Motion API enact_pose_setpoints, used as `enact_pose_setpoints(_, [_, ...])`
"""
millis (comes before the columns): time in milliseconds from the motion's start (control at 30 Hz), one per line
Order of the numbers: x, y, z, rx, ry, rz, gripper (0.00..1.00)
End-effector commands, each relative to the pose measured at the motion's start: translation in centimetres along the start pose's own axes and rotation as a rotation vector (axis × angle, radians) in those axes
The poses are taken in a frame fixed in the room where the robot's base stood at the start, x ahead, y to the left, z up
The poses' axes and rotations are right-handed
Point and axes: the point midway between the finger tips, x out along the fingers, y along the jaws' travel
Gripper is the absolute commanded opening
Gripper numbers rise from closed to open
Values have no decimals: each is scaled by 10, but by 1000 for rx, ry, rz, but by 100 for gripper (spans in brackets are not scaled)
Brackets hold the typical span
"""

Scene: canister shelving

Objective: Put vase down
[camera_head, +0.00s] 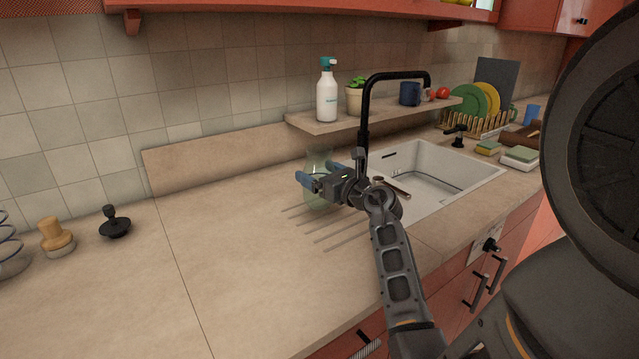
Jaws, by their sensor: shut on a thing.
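A clear, greenish glass vase (318,164) stands upright in my gripper (318,172), over the left part of the grooved drain area beside the sink. My gripper's blue-tipped fingers are shut on the vase around its middle. The lower part of the vase shows below the fingers near the counter (230,255). I cannot tell whether its base touches the counter.
A sink (455,165) with a black faucet (364,120) is to the right. A shelf (375,117) behind holds a white bottle (327,92), a potted plant (355,96) and a mug (409,94). A black stopper-like object (114,225) stands left. The counter's left middle is clear.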

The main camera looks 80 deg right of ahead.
Motion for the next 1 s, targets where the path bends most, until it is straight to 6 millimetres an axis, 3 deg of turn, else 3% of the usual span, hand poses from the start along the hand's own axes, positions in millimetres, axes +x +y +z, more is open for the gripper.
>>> enact_pose_setpoints(100, [0, 0, -19, 3, 2, -1, 45])
enact_pose_setpoints(200, [0, 0, -27, 1, 1, -1, 45])
enact_pose_setpoints(600, [0, 0, -31, 1, -1, 0, 45])
enact_pose_setpoints(633, [0, 0, -32, 2, 1, 0, 94])
enact_pose_setpoints(700, [0, 0, -31, 2, 1, 0, 100])
enact_pose_setpoints(1000, [0, 0, -26, 0, 1, -1, 100])
